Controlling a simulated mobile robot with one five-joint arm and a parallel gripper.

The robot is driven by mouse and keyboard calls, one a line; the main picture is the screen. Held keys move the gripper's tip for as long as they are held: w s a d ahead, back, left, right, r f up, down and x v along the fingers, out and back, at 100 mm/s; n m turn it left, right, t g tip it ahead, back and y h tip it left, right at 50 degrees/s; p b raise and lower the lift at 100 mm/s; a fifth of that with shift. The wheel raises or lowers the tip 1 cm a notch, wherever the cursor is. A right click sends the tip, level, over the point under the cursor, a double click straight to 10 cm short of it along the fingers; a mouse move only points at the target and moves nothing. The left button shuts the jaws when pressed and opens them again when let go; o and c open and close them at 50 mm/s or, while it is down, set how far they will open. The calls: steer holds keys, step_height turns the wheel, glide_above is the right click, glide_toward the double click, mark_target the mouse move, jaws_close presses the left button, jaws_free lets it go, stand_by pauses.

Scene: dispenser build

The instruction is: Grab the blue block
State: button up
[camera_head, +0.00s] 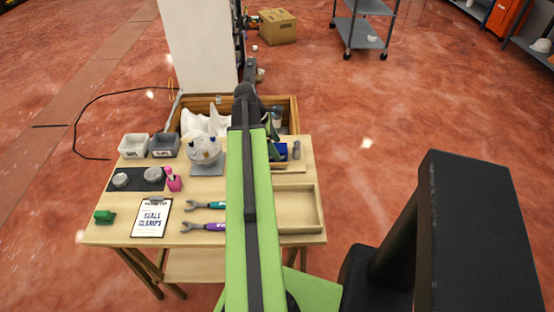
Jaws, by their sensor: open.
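A small blue block (281,151) shows on the wooden table (298,240), just right of my raised green arm, near the table's back right. My arm covers what lies to the left of the block. My arm reaches forward over the middle of the table and ends in a dark joint near the back. I cannot make out my gripper's fingers; they seem hidden behind the arm, so their distance from the block cannot be told.
A wooden crate (291,110) stands at the back. A shallow wooden tray (319,207) lies front right. A white pillar (200,45) stands behind.

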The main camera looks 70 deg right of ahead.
steer(key=shift+b+x, duration=0.3)
steer(key=shift+x, duration=0.7)
steer(key=shift+r, duration=0.1)
steer(key=shift+c, duration=0.3)
jaws_close()
